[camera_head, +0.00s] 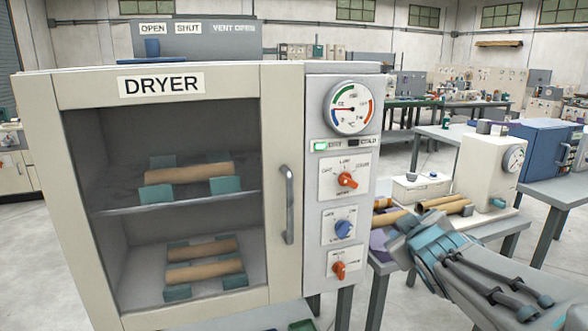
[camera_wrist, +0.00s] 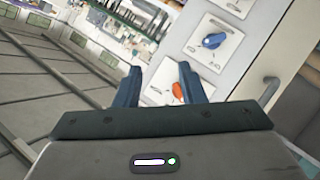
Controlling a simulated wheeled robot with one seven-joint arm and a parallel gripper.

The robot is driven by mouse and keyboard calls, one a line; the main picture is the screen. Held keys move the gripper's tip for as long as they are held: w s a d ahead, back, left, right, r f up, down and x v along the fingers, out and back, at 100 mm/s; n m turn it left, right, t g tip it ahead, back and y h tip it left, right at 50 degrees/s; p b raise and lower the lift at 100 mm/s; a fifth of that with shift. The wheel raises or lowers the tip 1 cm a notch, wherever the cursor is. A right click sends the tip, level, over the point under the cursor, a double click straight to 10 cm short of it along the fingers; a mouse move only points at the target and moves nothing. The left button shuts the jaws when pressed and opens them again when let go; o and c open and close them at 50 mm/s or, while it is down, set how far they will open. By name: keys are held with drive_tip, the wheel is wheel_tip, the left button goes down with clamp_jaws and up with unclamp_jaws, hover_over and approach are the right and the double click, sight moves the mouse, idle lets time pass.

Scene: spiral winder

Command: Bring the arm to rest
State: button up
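My gripper (camera_head: 396,226) is at the right in the head view, in front of the bench beside the dryer. In the wrist view its two blue fingers (camera_wrist: 157,88) stand apart with nothing held between them. Past the fingertips, the dryer's control panel (camera_wrist: 203,50) shows, with a blue knob (camera_wrist: 214,40) and an orange knob (camera_wrist: 179,91). I cannot tell the exact gap between the fingers and the panel.
The dryer (camera_head: 285,90) fills the left, its door closed, with brown tubes (camera_head: 190,172) on shelves inside. A bench at right holds more tubes (camera_head: 441,203) and a white box with a dial (camera_head: 484,170). A blue cabinet (camera_head: 545,150) stands farther right.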

drive_tip(key=s+a+f+m+g+p, duration=0.2)
drive_tip(key=s+g, duration=0.1)
drive_tip(key=s, duration=0.3)
drive_tip(key=s+a+f+m+g+y+p, duration=0.1)
drive_tip(key=s+a+f+m+g+p, duration=0.1)
drive_tip(key=s, duration=0.5)
drive_tip(key=s+a+f+m+g+y+p, duration=0.1)
drive_tip(key=s+a+f+m+g+p, duration=0.1)
drive_tip(key=s+g, duration=0.4)
drive_tip(key=shift+s+a+f+p, duration=0.45)
drive_tip(key=shift+a+f, duration=0.15)
drive_tip(key=shift+a, duration=0.5)
